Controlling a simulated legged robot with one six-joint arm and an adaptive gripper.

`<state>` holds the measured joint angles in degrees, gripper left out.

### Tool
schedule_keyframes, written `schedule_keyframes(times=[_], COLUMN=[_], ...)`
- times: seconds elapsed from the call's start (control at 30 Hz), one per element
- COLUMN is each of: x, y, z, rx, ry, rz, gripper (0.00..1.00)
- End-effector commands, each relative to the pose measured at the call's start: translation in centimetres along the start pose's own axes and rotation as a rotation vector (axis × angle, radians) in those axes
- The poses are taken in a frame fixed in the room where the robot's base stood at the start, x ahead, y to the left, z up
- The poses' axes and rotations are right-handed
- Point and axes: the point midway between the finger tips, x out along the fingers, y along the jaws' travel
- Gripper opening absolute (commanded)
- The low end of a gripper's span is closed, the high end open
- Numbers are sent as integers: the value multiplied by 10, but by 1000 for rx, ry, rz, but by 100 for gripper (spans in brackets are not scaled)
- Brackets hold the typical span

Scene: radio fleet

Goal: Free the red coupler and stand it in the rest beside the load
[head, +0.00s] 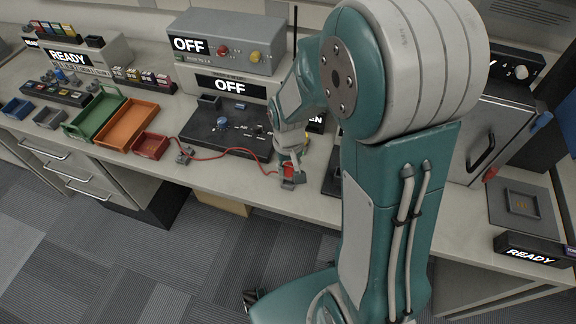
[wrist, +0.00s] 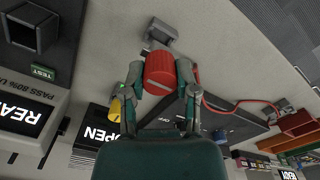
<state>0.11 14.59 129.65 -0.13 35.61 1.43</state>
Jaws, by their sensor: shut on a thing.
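The red coupler (wrist: 158,70) is a short red cylinder between the two fingers of my gripper (wrist: 160,84) in the wrist view. The fingers are shut on its sides. In the head view the coupler (head: 288,168) shows under my gripper (head: 289,160) near the bench's front edge. A small grey block (wrist: 161,32) is just beyond the coupler; I cannot tell whether they touch. It also shows in the head view (head: 291,184). A red cable (wrist: 235,103) runs from beside my right finger across the bench. I cannot tell which block is the rest.
Another grey block (head: 184,154) sits at the cable's far end. A black panel with a blue knob (head: 222,123) stands behind the cable, below an OFF display (head: 224,85). A yellow part (wrist: 115,109) is beside my left finger. Trays (head: 128,122) are at left.

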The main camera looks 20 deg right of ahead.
Motion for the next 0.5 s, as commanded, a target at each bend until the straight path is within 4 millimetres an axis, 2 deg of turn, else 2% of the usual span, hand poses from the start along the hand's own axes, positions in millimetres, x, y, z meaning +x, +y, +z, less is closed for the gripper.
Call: schedule_keyframes(times=[0.5], x=[12], y=[0], z=[0], rx=[0], ry=[-1], rz=[0], gripper=[0])
